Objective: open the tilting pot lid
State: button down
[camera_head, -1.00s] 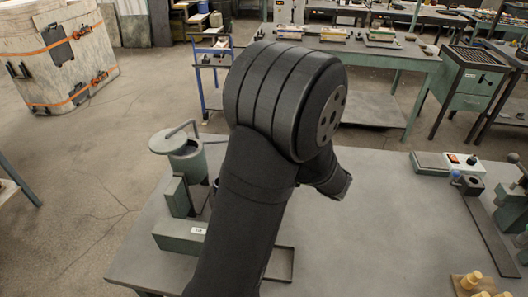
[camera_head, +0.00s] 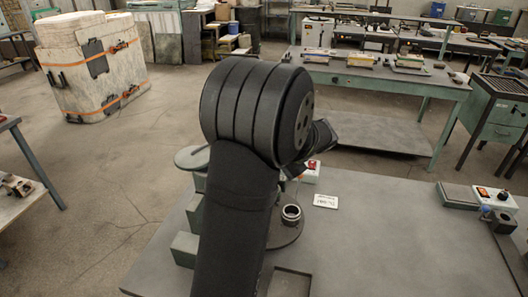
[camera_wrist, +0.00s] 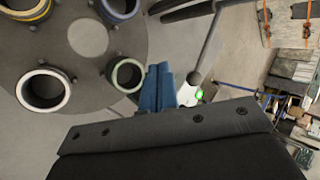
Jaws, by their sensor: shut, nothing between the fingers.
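The lid (camera_head: 192,158) is a flat grey disc just left of my arm in the head view. My arm hides the pot itself there, so I cannot tell how the lid sits against it. In the wrist view my gripper (camera_wrist: 158,86) shows as blue fingers, closed together with nothing held. It is beside a ring-shaped cup (camera_wrist: 128,75) on a round dark plate (camera_wrist: 105,45). A pale grey rod (camera_wrist: 209,42) stands just right of the fingers, apart from them in the picture. I cannot tell whether it belongs to the lid. My arm hides the gripper in the head view.
The round plate carries several cups, one (camera_head: 291,212) visible in the head view. A small box with a red button (camera_head: 311,172) and a white label card (camera_head: 326,201) are behind it. A control box (camera_head: 493,196) is at right. The middle of the table (camera_head: 390,245) is clear.

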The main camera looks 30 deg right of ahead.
jog(key=w+d+r+n+g+h, duration=0.35)
jog(key=w+r+n+h, duration=0.3)
jog(key=w+r, duration=0.4)
notch_tip(320, 180, down, 10)
jog(key=shift+s+a+f+m, duration=0.25)
jog(key=shift+s+a+m, duration=0.1)
jog(key=shift+m, duration=0.1)
jog(key=shift+h, duration=0.25)
